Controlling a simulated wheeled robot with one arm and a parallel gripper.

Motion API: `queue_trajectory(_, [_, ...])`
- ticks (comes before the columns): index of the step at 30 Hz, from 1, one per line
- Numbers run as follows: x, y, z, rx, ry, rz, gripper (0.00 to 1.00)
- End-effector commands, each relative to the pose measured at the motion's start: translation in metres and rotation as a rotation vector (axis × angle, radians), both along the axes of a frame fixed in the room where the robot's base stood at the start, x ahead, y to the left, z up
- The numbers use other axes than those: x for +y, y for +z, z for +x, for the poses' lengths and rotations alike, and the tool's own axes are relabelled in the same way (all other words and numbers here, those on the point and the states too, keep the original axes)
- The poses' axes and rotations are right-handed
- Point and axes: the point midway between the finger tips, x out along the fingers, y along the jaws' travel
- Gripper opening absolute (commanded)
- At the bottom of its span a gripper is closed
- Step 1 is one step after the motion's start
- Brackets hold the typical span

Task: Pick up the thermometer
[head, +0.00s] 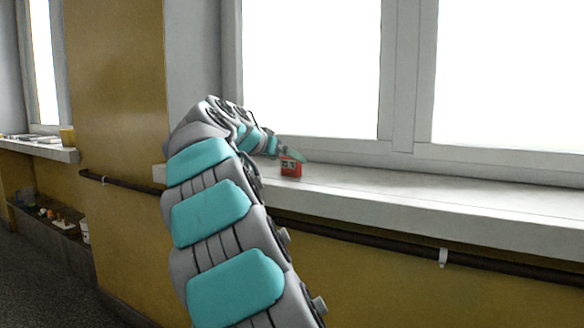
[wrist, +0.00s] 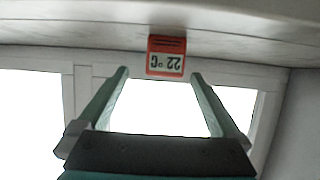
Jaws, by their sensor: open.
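The thermometer (head: 291,167) is a small red block with a pale display, standing on the white window sill in the head view. In the wrist view the thermometer (wrist: 166,56) appears upside down, its display reading 22 °C, just beyond and between the fingertips. My gripper (wrist: 160,74) is open, with one finger on each side and nothing between them. In the head view my gripper (head: 291,152) is small and partly hidden by my arm, right at the thermometer. I cannot tell whether a finger touches it.
The window sill (head: 420,198) is clear to the right of the thermometer. The window frame (head: 400,80) rises behind it. A dark pipe (head: 400,248) runs along the yellow wall below. Another sill (head: 40,150) with several items is at the far left.

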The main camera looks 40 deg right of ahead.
Motion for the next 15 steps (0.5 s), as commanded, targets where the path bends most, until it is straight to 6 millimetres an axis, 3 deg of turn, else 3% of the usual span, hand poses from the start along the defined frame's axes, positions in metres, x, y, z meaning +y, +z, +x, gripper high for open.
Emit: queue_trajectory(15, [-0.044, -0.014, 0.023, 0.002, 0.001, 0.0, 1.0])
